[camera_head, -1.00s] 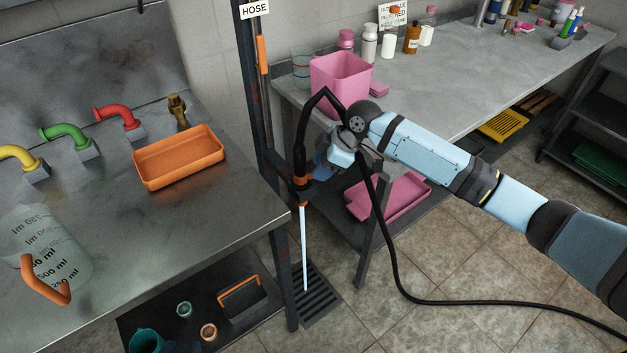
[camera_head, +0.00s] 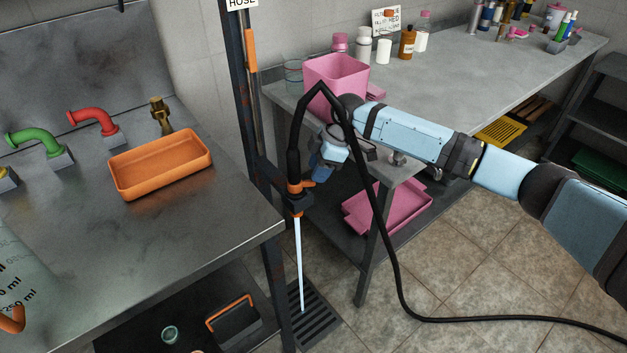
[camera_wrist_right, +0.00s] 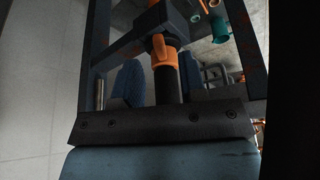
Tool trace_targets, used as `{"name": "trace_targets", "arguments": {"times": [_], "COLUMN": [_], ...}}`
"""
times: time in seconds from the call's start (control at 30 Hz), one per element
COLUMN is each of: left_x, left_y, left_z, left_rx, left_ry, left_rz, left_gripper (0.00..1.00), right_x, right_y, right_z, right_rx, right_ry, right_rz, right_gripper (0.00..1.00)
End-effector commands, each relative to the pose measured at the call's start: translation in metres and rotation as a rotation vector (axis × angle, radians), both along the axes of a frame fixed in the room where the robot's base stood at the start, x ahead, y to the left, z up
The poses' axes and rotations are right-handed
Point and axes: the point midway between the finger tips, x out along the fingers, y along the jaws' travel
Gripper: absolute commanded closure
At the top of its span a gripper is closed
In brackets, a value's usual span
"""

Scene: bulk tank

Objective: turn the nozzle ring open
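The black hose nozzle (camera_head: 295,150) hangs upright by the dark post, with the orange nozzle ring (camera_head: 297,188) near its lower end. An orange lug sticks out from the ring to the right. A pale, straight water stream (camera_head: 299,260) runs from the nozzle down to the floor grate. My right gripper (camera_head: 315,172) is just right of the nozzle, close to the ring. In the right wrist view its two blue fingers stand apart, with the black nozzle body between or behind them; the orange ring (camera_wrist_right: 164,52) is beyond. Contact cannot be told. My left gripper is out of view.
A steel counter (camera_head: 210,240) with an orange tray (camera_head: 160,180) is at left. A grey table (camera_head: 430,95) with a pink bin (camera_head: 335,82) stands behind my right arm. The black hose (camera_head: 392,270) loops down across the floor. A floor grate (camera_head: 310,318) lies below.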

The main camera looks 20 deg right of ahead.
Motion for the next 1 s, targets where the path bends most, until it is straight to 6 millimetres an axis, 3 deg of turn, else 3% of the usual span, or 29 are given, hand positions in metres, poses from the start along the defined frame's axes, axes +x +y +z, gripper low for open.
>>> {"name": "trace_targets", "arguments": {"times": [0.2,0.57,0.6,0.77,1.0], "left_x": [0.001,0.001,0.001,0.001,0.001], "left_y": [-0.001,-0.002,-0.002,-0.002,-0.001], "left_z": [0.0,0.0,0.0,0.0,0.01], "left_rx": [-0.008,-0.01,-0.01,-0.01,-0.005], "left_ry": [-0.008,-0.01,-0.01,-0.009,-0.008], "left_rz": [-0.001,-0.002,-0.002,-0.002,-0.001], "left_gripper": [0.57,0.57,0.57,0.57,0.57], "right_x": [0.002,0.002,0.002,0.002,0.003], "right_y": [0.01,0.013,0.013,0.013,0.013], "right_z": [-0.026,-0.031,-0.031,-0.031,-0.027], "right_rx": [-0.001,0.0,0.0,0.0,-0.001], "right_ry": [0.0,-0.001,-0.001,-0.001,0.002], "right_rz": [0.0,0.0,0.0,0.0,0.03], "right_gripper": [0.62,0.62,0.64,1.0,1.0]}}
